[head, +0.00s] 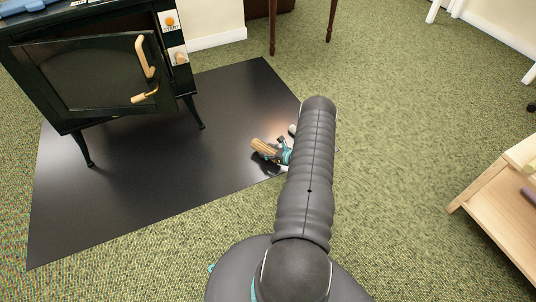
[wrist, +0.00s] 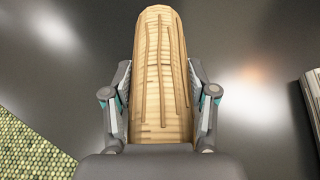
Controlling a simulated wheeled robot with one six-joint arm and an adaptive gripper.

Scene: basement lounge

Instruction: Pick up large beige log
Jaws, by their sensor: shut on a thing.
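The large beige log (wrist: 160,70) fills the middle of the wrist view, its long side pointing away from my wrist. My gripper (wrist: 160,110) is shut on it, with one finger against each side. In the head view the log (head: 264,147) shows as a small tan piece at the tip of my gripper (head: 274,152), over the right part of the black floor mat. My arm hides much of the gripper there. I cannot tell whether the log touches the mat or is just above it.
A black stove (head: 95,75) on legs stands on the dark mat (head: 140,200) at the left. A pale, greyish object (wrist: 312,95) lies at the right edge of the wrist view. A wooden shelf (head: 500,205) is at the right. Green carpet (head: 410,110) between is clear.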

